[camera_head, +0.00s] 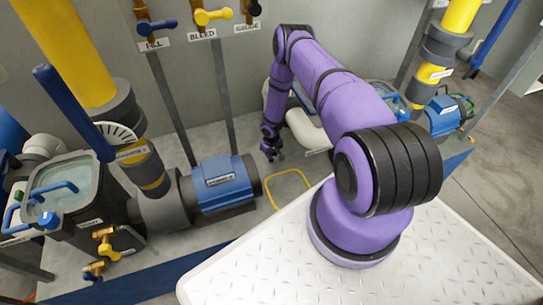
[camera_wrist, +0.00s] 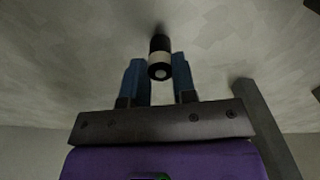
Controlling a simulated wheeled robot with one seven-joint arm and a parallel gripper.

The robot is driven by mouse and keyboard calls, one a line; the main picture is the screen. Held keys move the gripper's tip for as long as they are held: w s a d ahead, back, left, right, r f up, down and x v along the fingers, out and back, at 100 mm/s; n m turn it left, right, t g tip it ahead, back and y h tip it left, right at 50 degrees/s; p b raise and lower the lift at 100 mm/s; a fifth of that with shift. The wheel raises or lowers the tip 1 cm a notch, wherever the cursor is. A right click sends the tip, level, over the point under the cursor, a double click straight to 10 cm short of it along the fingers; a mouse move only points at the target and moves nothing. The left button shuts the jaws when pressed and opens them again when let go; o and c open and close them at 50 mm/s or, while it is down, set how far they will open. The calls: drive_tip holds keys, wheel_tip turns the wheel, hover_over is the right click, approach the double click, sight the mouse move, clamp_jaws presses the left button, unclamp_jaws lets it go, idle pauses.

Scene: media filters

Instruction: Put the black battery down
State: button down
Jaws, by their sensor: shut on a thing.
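The black battery (camera_wrist: 159,58) is a small dark cylinder with a pale band, seen end-on in the wrist view. My gripper (camera_wrist: 160,78) has its two blue fingers on either side of it and is shut on it. A pale grey surface lies behind the battery in the wrist view. I cannot tell whether the battery touches that surface. In the head view my gripper (camera_head: 273,153) points down over the grey platform between the pump units. The battery is too small to make out there.
A blue motor (camera_head: 222,184) stands left of my gripper, with a yellow loop frame (camera_head: 288,188) in front. A pale rounded pipe (camera_head: 306,130) is close on the right. A filter tank (camera_head: 75,195) and yellow pipe (camera_head: 65,50) stand left. Valves (camera_head: 212,17) hang on the back wall.

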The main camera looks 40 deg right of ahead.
drive_tip(key=shift+f, duration=0.6)
drive_tip(key=c, duration=0.9)
unclamp_jaws()
drive_tip(key=shift+f, duration=0.15)
